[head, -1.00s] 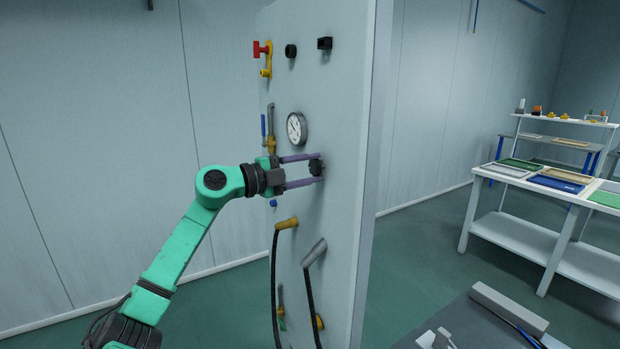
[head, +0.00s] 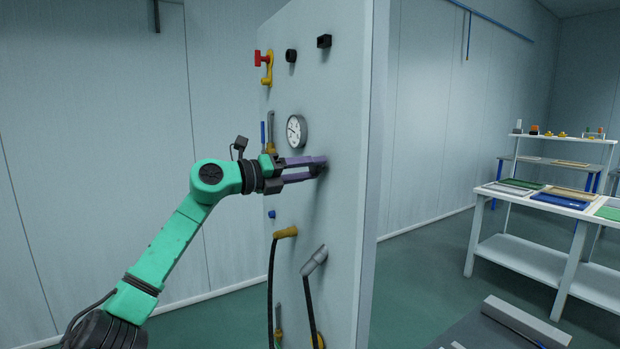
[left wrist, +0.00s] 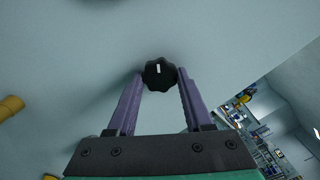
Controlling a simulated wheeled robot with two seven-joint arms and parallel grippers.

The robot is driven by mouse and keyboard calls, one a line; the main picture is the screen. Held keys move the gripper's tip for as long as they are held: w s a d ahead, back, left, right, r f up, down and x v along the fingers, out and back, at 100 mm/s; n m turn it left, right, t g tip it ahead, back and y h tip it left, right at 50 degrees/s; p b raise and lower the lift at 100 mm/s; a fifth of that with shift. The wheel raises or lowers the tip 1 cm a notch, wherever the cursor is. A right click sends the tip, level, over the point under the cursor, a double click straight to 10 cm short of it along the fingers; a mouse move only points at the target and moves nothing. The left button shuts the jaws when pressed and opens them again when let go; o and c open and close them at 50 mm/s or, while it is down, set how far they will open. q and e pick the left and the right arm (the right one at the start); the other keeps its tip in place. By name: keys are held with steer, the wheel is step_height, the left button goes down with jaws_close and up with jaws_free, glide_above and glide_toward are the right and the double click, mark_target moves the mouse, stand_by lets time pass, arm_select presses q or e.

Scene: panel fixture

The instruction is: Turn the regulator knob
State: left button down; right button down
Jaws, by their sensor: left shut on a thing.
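The regulator knob (left wrist: 160,74) is a black lobed knob with a white mark on the pale panel (head: 343,110). In the left wrist view it sits between the tips of my left gripper's purple fingers. My left gripper (head: 322,167) reaches the panel from the left in the head view and is shut on the knob. There its fingers hide most of the knob. A round white gauge (head: 296,131) is on the panel just above the gripper. My right gripper is not in view.
A red-handled yellow valve (head: 265,62) and two black fittings (head: 324,41) are higher on the panel. Yellow (head: 286,232) and grey (head: 314,260) hose ends hang below the gripper. A white table (head: 530,196) with trays stands to the right.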

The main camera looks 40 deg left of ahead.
arm_select(q)
steer(key=m+b, duration=0.1)
steer(key=m, duration=0.2)
steer(key=shift+f, duration=0.15)
steer(key=m, duration=0.3)
steer(key=shift+m+b, duration=0.3)
steer(key=shift+b, duration=0.1)
steer(key=m, duration=0.3)
steer(key=shift+a+m, duration=0.1)
steer(key=shift+m, duration=0.2)
steer(key=shift+w+m+b, duration=0.1)
steer(key=shift+m+b, duration=0.25)
steer(key=shift+m, duration=1.55)
steer(key=shift+c, duration=1.5)
jaws_free()
steer(key=shift+a, duration=0.1)
